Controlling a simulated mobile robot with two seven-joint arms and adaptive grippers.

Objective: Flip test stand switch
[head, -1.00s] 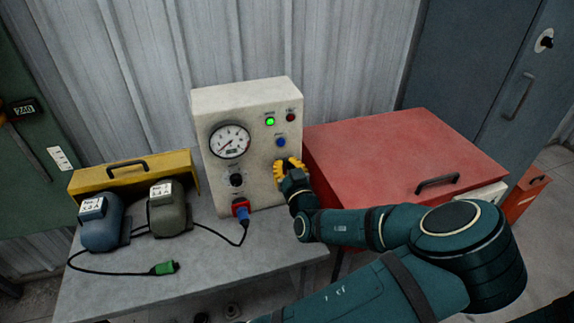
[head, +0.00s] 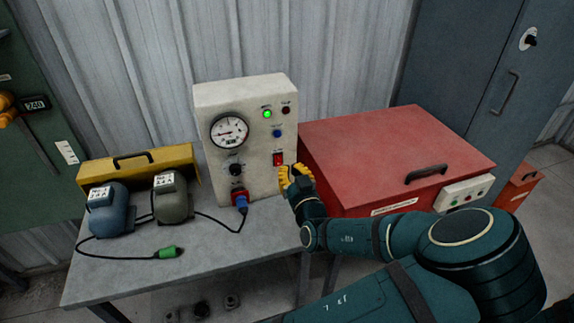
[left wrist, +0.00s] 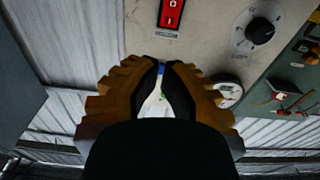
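The cream test stand (head: 225,101) stands on the grey bench in the head view. Its red rocker switch (head: 278,159) shows on the front, uncovered, and is also at the top of the left wrist view (left wrist: 171,13). Which side is pressed in I cannot tell. My left gripper (head: 295,175) is just to the lower right of the switch, apart from it. In the left wrist view (left wrist: 161,65) its fingertips are brought together with nothing held. The green lamp (head: 267,114) is lit. My right gripper is not in view.
A gauge (head: 229,132), black knob (head: 236,169) and blue plug (head: 241,201) are on the stand. Two motors (head: 108,210) and a yellow box (head: 140,160) stand left. A red cabinet (head: 390,145) is close on the right.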

